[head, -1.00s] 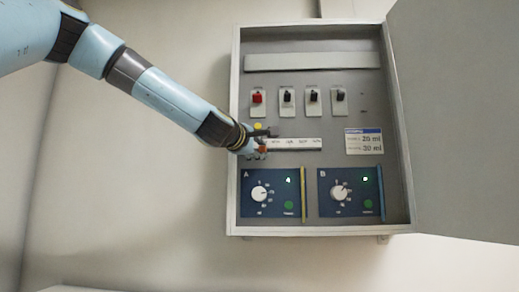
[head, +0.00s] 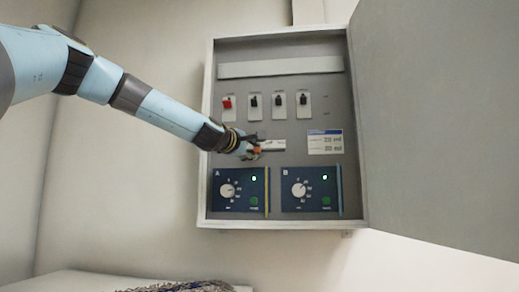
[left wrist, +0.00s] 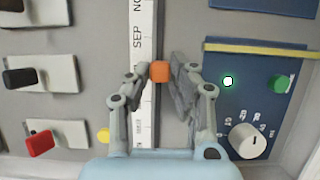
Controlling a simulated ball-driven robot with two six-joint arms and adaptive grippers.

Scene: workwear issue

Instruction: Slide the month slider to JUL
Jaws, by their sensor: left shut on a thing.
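The orange month slider knob (left wrist: 159,71) sits on a white scale strip (left wrist: 143,25) with black month letters. SEP and part of a word starting NO can be read beyond the knob in the left wrist view; the month at the knob is hidden. In the head view the strip (head: 274,145) lies level, mostly covered by my arm. My left gripper (head: 256,147) is shut on the orange knob, one finger on each side of it in the left wrist view (left wrist: 160,78). My right gripper is not in view.
The open grey cabinet (head: 208,120) holds several switches (head: 254,101) above the strip. Dial panels A (head: 228,189) and B (head: 299,188) are below, with yellow and blue dividers. A label (head: 325,142) is at right. The open door (head: 440,130) stands at far right.

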